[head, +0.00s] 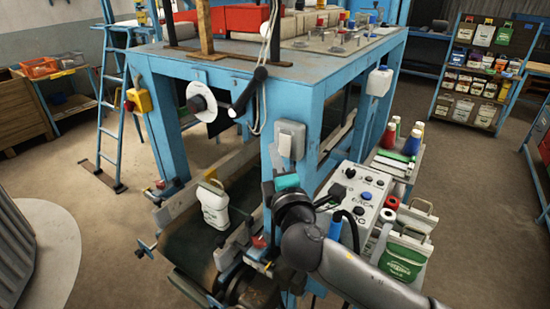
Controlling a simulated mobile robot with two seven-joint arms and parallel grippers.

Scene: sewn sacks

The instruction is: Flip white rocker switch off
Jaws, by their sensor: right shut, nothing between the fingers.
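A pale grey-white switch-like box (291,140) is mounted on the blue front post of the machine. A similar white box (380,81) sits on the post further right. I cannot make out a rocker or its position on either. My right arm comes in from the lower right, and its right gripper (284,184) is shut and empty just below the grey-white box, in front of the post. Its dark fingers and a teal part overlap, so I cannot tell whether it touches the post. My left gripper is out of view.
A control panel (357,192) with knobs and buttons stands right of the gripper. A white sack (213,205) stands on the conveyor (192,243) at left. Thread cones and a green-white sack (404,256) are at right. Open floor lies beyond on both sides.

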